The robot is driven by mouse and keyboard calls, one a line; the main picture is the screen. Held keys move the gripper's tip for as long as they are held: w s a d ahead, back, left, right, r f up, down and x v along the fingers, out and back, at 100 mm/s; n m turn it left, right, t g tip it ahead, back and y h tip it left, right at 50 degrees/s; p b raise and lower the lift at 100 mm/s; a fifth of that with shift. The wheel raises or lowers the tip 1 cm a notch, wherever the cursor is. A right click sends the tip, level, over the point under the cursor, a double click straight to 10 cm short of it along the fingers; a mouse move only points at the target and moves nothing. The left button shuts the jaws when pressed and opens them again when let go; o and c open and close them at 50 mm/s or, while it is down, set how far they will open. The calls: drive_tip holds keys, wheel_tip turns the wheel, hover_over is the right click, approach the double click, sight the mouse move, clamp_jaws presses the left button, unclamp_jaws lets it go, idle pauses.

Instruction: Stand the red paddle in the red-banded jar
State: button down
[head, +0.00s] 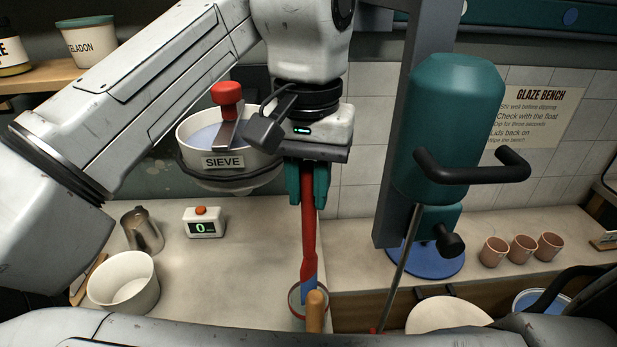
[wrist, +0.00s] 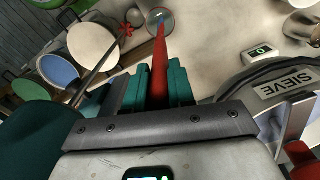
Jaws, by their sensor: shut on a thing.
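My gripper (head: 307,185) is shut on the upper part of the red paddle (head: 308,235). The paddle hangs nearly upright, with a blue lower end. In the head view this end overlaps the mouth of the red-banded jar (head: 291,300); I cannot tell whether it is inside or just above. A tan rounded wooden handle (head: 315,312) hides part of the jar. In the wrist view the paddle (wrist: 160,70) runs away from between my teal fingers (wrist: 157,85) toward the round jar (wrist: 151,24).
A teal mixer (head: 450,130) with a thin shaft stands right of my gripper. The sieve bucket (head: 215,140) is close on the left. A scale (head: 203,222), a metal jug (head: 142,230) and a white tub (head: 125,282) stand further left. Terracotta cups (head: 522,248) stand at right.

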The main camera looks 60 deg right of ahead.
sight(308, 164)
drive_tip(key=shift+f+b, duration=1.25)
drive_tip(key=shift+f, duration=1.35)
drive_tip(key=c, duration=0.9)
unclamp_jaws()
drive_tip(key=shift+r, duration=0.1)
wheel_tip(308, 164, up, 11)
drive_tip(key=shift+f, duration=0.2)
